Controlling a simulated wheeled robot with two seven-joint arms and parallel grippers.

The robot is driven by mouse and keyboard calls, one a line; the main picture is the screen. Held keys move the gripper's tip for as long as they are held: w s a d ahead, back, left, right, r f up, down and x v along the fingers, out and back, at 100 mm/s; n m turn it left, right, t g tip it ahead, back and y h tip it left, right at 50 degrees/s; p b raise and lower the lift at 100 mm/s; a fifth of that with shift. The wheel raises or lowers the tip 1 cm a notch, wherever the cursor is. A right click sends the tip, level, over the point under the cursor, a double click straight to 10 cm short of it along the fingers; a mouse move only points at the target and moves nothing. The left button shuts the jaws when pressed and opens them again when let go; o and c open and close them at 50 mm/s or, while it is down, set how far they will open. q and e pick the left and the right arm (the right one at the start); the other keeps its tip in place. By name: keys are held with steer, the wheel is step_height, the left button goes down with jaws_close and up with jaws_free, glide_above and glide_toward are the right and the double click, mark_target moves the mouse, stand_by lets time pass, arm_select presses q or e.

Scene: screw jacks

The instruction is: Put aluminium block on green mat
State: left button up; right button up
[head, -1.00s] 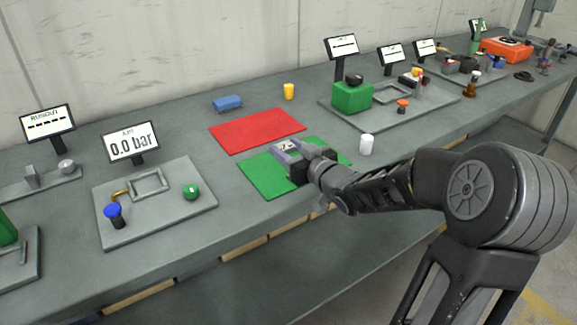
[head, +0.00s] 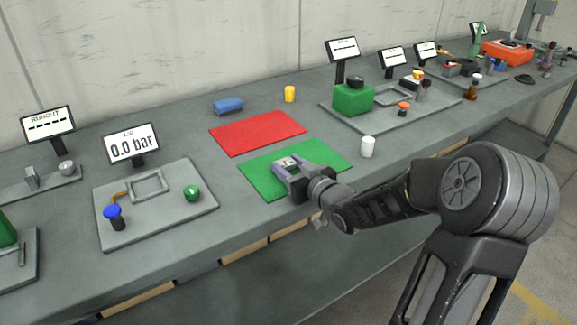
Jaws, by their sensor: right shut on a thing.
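The green mat (head: 262,184) lies flat near the front edge of the grey bench. My right gripper (head: 284,164) is over the mat, low down, and shut on the aluminium block (head: 286,161). Only a small pale top part of the block shows between the fingers. I cannot tell whether the block touches the mat. My left gripper is not in view.
A red mat (head: 258,131) lies just behind the green one. A blue block (head: 228,106) and a yellow cylinder (head: 290,93) stand behind it. A white cylinder (head: 367,147) stands right of the green mat. A pressure-display station (head: 157,220) is at left.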

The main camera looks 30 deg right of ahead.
steer(key=shift+f, duration=0.25)
steer(key=o, duration=1.4)
steer(key=shift+r, duration=0.1)
steer(key=shift+r, duration=0.2)
steer(key=s, duration=0.4)
steer(key=s+r, duration=0.1)
steer(key=s, duration=0.7)
steer(key=shift+a+r, duration=0.1)
steer(key=shift+r, duration=0.25)
